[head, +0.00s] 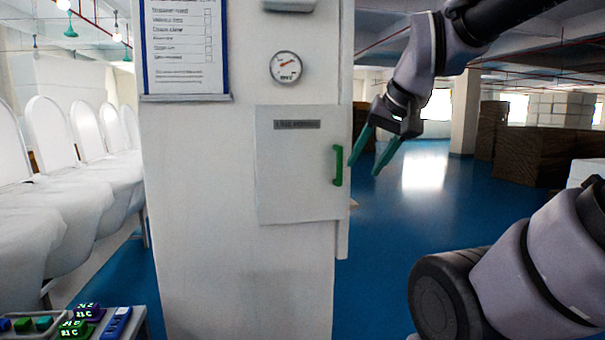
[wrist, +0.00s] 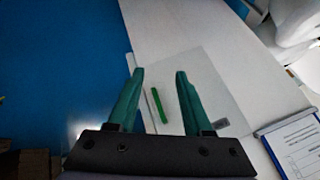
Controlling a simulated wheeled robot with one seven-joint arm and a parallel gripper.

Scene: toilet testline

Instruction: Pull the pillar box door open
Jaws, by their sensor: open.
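The pillar box door (head: 297,185) is a pale grey square panel on the white pillar, with a dark label at its top. It looks shut. Its green vertical handle (head: 338,165) is at the door's right edge. My gripper (head: 368,162) is open and empty, just right of the handle in the head view, with green fingers pointing down-left. In the wrist view the handle (wrist: 159,105) shows between my two fingers (wrist: 160,74), and the door (wrist: 205,95) lies behind them. The fingers do not appear to touch the handle.
A round gauge (head: 286,67) and a framed checklist (head: 184,48) are on the pillar above and left of the door. White toilets (head: 60,190) line the left. A control panel (head: 80,322) is at bottom left. Blue floor (head: 385,225) is clear right of the pillar.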

